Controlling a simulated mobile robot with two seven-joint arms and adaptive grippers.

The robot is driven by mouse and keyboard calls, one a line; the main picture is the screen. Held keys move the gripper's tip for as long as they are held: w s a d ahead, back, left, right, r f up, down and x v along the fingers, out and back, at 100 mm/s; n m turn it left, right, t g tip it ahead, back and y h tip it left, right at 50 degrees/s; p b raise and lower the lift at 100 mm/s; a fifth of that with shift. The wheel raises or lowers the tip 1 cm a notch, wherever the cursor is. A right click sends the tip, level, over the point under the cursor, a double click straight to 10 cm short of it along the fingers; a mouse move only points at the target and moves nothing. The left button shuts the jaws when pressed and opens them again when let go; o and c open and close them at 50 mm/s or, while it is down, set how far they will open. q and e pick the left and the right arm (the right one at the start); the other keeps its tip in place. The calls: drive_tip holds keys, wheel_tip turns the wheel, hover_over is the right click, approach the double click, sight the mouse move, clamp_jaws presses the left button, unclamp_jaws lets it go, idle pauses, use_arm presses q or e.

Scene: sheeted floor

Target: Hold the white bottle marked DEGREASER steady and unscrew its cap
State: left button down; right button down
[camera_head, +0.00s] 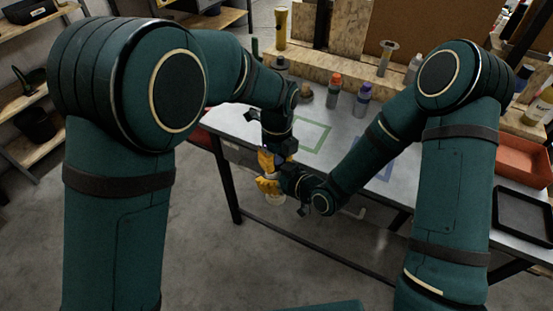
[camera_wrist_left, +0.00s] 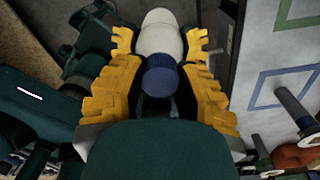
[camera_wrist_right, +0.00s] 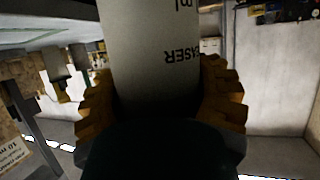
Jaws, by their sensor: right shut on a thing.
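The white bottle hangs upright in the air in front of the table; its lower end (camera_head: 275,199) shows below the yellow fingers in the head view. My right gripper (camera_head: 268,186) is shut on its body. Finger contact with the cap is unclear.
The grey table (camera_head: 235,125) lies just behind the grippers, with a green outline (camera_head: 312,150) and a blue outline. A red bin (camera_head: 520,165) and black tray (camera_head: 522,222) are right.

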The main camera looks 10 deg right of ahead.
use_arm(q)
drive_tip(key=shift+n, duration=1.7)
drive_tip(key=c, duration=0.8)
unclamp_jaws()
drive_tip(key=shift+o, duration=0.2)
